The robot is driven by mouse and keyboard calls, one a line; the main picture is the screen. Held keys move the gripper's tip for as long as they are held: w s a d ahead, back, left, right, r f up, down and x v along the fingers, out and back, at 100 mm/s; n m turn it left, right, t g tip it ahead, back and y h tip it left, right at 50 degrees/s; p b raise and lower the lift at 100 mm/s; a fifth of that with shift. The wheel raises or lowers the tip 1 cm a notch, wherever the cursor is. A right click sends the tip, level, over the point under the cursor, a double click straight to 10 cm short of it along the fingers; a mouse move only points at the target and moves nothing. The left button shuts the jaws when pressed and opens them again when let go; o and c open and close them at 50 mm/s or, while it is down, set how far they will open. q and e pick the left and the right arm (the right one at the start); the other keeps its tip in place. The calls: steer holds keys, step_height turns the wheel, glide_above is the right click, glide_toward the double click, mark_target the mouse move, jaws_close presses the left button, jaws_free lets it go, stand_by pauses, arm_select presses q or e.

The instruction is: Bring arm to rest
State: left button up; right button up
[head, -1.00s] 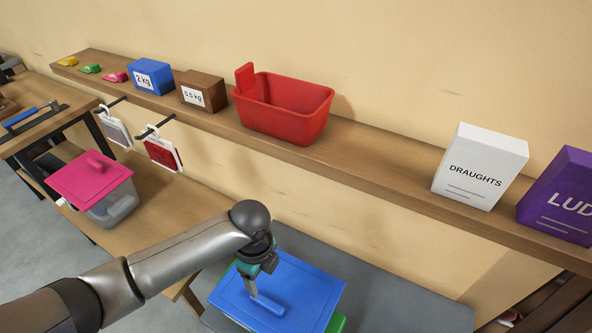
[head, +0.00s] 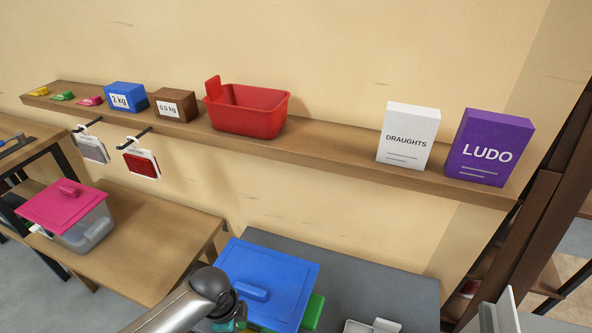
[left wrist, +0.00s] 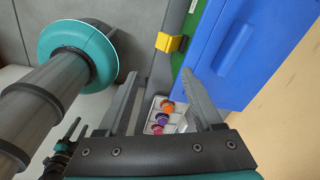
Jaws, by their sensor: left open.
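My left arm comes in at the bottom of the head view. Its gripper (head: 228,318) is by the near left edge of a blue lid (head: 262,278), partly hidden by the wrist. In the left wrist view the two fingers (left wrist: 160,85) are apart with nothing held between them. Beyond them shows a pale tray (left wrist: 160,118) with orange, purple and red round pieces. The blue lid also fills the upper right of that view. The lid lies over a green container (head: 312,312), its handle clear of the gripper.
A wall shelf (head: 330,157) holds a red basket (head: 245,112), weight boxes, a white Draughts box (head: 408,138) and a purple Ludo box (head: 490,148). A pink-lidded bin (head: 70,215) stands on the wooden bench at left. The grey surface right of the lid is partly bare.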

arm_select(q)
steer(key=s+a+f+n+b, duration=0.15)
steer(key=s+f+n, duration=0.25)
steer(key=f, duration=0.5)
steer(key=s+a+f+n+b, duration=0.1)
steer(key=s+a+f+n, duration=0.3)
steer(key=f, duration=0.4)
steer(key=s+f+n+b, duration=0.1)
steer(key=s+f+n, duration=0.2)
steer(key=s, duration=0.9)
steer(key=s+f+n+b, duration=0.1)
steer(key=s+f+n, duration=0.3)
steer(key=s+f, duration=0.4)
steer(key=s, duration=0.4)
steer(key=shift+y, duration=0.4)
arm_select(e)
steer(key=f, duration=0.1)
steer(key=w+f, duration=0.1)
steer(key=f, duration=0.3)
steer(key=shift+w+f, duration=0.1)
steer(key=shift+w, duration=0.25)
arm_select(q)
steer(key=shift+w, duration=0.15)
steer(key=shift+c, duration=0.4)
arm_select(e)
steer(key=shift+w+a, duration=0.1)
